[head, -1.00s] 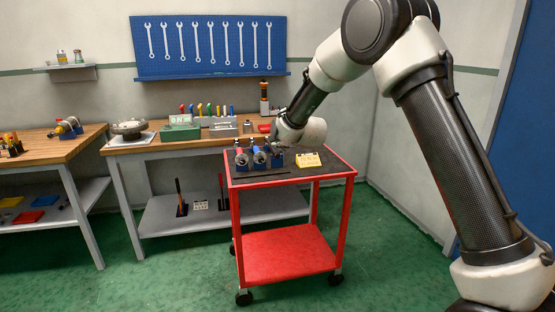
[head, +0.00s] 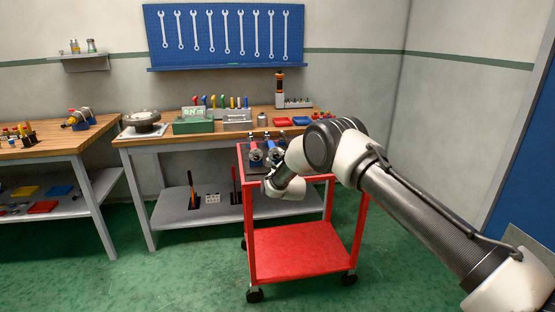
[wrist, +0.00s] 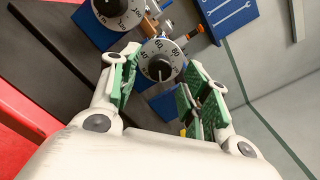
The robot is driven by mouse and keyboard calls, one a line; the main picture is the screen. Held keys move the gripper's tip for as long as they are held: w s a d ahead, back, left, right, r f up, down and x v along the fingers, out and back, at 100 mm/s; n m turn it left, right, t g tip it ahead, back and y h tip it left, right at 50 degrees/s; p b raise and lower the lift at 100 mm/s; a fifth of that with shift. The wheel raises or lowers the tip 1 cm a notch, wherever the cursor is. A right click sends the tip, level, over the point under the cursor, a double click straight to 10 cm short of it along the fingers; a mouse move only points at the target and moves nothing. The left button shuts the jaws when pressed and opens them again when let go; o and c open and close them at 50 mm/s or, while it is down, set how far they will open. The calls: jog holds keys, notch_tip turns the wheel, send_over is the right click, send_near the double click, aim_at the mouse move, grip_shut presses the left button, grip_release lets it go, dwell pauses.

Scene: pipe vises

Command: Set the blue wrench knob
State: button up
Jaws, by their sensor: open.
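In the wrist view a dial knob (wrist: 159,61) with a black centre, a white pointer mark and a pale numbered ring lies between my fingertips. My gripper (wrist: 160,78) is open, with a green-padded finger on each side of it; I see no clear contact. A second numbered knob (wrist: 119,8) is at the top edge, left of it. Which colour wrench the centred knob belongs to is not clear.
The red cart (head: 300,250) carries the wrenches on its dark top. A wooden workbench (head: 160,136) with a green box (head: 193,127) stands behind. A blue board of wrenches (head: 225,35) hangs on the wall. Green floor is free around the cart.

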jog(key=shift+x, duration=0.8)
grip_shut()
jog(key=shift+n, duration=0.3)
